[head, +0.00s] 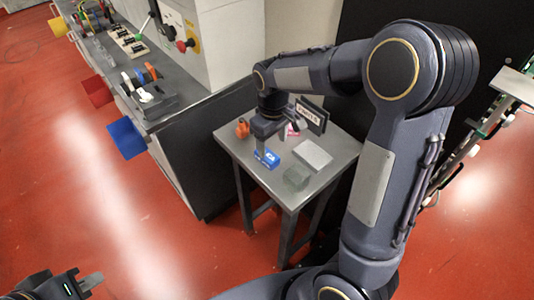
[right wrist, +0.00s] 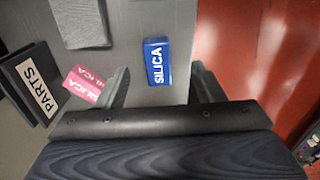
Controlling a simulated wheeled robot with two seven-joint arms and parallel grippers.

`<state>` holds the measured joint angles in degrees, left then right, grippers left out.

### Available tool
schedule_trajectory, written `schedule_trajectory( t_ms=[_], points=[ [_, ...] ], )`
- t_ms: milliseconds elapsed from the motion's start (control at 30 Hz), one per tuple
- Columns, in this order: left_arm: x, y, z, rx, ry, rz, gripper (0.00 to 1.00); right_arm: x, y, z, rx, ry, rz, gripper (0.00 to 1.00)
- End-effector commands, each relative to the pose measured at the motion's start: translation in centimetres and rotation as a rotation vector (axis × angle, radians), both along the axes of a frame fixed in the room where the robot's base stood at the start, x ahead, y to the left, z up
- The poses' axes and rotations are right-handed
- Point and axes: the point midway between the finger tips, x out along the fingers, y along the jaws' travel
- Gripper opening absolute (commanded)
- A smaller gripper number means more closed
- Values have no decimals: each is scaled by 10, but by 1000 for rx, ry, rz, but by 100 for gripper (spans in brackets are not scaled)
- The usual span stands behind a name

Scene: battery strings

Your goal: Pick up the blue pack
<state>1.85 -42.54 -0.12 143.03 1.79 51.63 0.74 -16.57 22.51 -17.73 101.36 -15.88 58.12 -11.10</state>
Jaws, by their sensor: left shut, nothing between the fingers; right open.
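The blue pack (head: 267,158), a small block, lies on the small grey table (head: 236,150) near its left side. In the right wrist view the blue pack (right wrist: 157,61) shows the word SILICA and lies ahead of the fingers, between their lines. My right gripper (head: 265,140) is over the table beside the pack. In the right wrist view my right gripper (right wrist: 162,85) is open, with a finger to each side and nothing between them. My left gripper (head: 90,283) is shut and empty at the bottom left, far from the table.
A pink pack (right wrist: 88,84) lies left of the left finger, beside the PARTS sign (right wrist: 35,85). A light grey block (head: 313,155), a greenish block (head: 296,177) and an orange item (head: 242,128) share the table. A workbench (head: 180,100) stands to the left.

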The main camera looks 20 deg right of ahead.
Motion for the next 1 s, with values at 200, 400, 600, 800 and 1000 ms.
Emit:
schedule_trajectory(
  t_ms=[200,400,600,800,1000],
  points=[
    [0,0,2,0,0,0,0,0,-1,-24,0,4,0,62],
    [0,0,11,0,0,0,0,5,-4,-51,-2,8,-2,62],
    [0,0,13,0,0,0,0,6,-4,-74,0,3,-1,62],
    [0,0,12,0,0,0,0,6,-4,-76,1,0,-2,62],
    [0,0,12,0,0,0,0,6,-4,-75,1,0,-2,42]
  ],
)
